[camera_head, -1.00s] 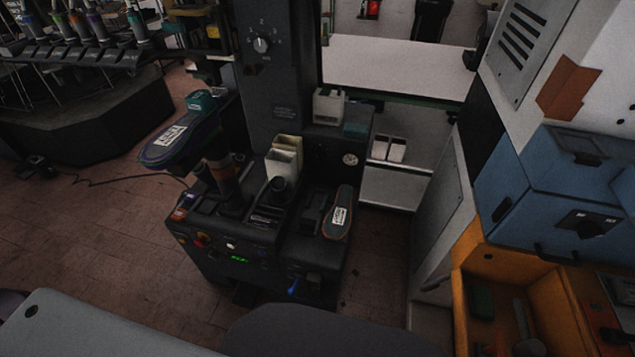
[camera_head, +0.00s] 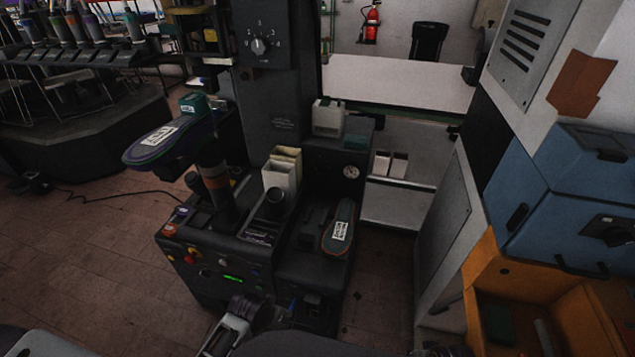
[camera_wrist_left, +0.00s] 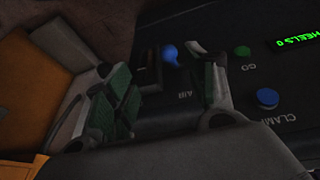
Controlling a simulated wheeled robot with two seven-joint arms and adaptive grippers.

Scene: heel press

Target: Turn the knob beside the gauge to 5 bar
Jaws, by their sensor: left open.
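A larger numbered dial (camera_head: 258,46) sits high on the press column. My left gripper (camera_head: 245,304) is low in front of the press, below the gauge. A blue lever (camera_wrist_left: 169,54) near the label AIR lies just past the fingertips. My right gripper does not show.
A blue cabinet (camera_head: 560,190) and an orange bin (camera_head: 530,280) stand right.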

